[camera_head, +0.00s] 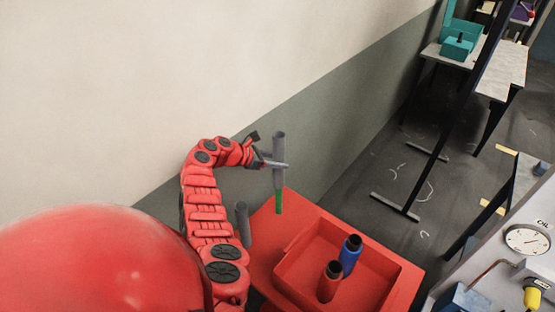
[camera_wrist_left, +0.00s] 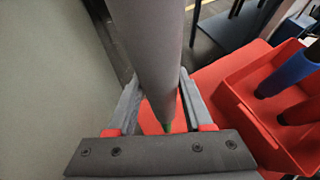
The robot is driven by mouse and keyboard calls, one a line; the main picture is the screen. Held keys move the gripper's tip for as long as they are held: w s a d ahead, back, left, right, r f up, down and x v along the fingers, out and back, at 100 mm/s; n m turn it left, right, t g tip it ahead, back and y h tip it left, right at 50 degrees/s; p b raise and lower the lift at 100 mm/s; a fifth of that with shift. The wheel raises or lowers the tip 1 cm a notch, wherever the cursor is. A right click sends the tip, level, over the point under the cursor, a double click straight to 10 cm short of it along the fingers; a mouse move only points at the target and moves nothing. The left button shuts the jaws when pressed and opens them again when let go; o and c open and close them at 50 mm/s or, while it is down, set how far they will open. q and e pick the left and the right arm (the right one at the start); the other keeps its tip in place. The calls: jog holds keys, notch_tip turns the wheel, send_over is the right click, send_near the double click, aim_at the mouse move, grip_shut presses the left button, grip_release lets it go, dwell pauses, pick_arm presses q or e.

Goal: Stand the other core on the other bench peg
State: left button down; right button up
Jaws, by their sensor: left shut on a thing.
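My left gripper (camera_head: 272,164) is shut on a grey tube-shaped core (camera_head: 279,146) and holds it upright. The core also fills the middle of the left wrist view (camera_wrist_left: 158,45), between the two fingers (camera_wrist_left: 160,105). A green peg (camera_head: 278,202) shows directly below the held core, above the red bench top (camera_head: 262,232). I cannot tell whether the core's lower end is around the peg or just above it. A second grey core (camera_head: 242,222) stands upright to the left, partly beside my arm; its base is hidden. My right gripper is not in view.
A red tray (camera_head: 388,292) at the right holds a blue bobbin (camera_head: 350,258) and a red bobbin (camera_head: 328,286), both with dark tops. A wall (camera_head: 150,90) rises behind. A machine with a gauge (camera_head: 527,240) stands at far right.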

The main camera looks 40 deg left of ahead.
aim_at(278, 181)
pick_arm(q)
jog(key=shift+f, duration=0.15)
dwell(0.3)
jog(key=shift+f+b, duration=1)
jog(key=shift+f, duration=1.45)
jog(key=shift+f+b, duration=0.7)
jog(key=shift+f, duration=0.6)
jog(key=shift+f+b, duration=0.7)
jog(key=shift+f, duration=0.45)
